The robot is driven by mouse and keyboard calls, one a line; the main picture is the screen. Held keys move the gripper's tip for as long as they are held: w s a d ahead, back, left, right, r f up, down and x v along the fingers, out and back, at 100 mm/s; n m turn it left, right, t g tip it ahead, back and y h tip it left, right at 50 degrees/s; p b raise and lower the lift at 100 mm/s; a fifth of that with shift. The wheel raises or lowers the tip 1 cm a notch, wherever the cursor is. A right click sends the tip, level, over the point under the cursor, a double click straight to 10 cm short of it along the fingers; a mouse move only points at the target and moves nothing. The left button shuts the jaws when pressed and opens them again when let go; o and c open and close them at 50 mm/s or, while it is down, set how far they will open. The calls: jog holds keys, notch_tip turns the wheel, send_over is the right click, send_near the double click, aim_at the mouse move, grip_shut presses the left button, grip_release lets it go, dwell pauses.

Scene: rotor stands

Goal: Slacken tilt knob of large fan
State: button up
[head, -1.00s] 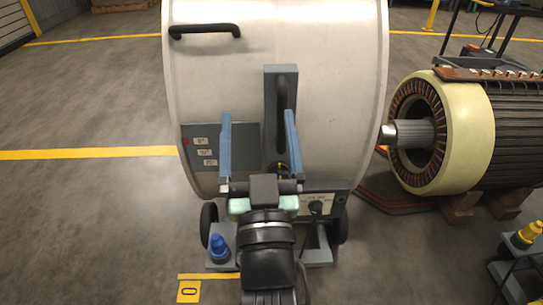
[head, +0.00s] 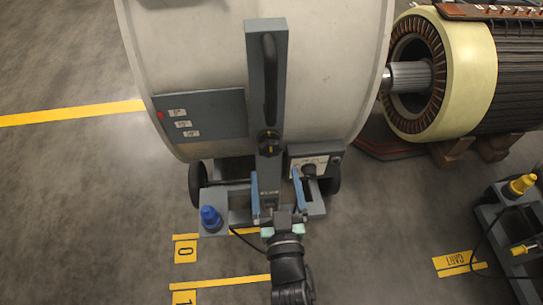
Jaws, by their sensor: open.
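The large fan (head: 215,60) is a wide pale drum on a grey wheeled base. A grey upright bracket (head: 281,95) with a long black handle stands at its front. The tilt knob (head: 269,143) is round and black with a yellow mark, on the lower part of the bracket, in plain view. My gripper (head: 276,174) is open and empty, its two blue fingers spread to either side of the bracket's lower end in the picture. The fingertips appear below the knob and apart from it. Their depth from the bracket is hard to tell.
A control box (head: 316,160) with a dark dial sits right of the bracket, close to the right finger. A blue plug (head: 211,217) stands on the base at left. A stator (head: 465,70) lies at right, near a cart (head: 495,205). Floor at left is clear.

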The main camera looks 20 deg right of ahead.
aim_at(271, 153)
jog(key=x, duration=0.6)
jog(key=shift+w, duration=0.2)
jog(key=c, duration=1.4)
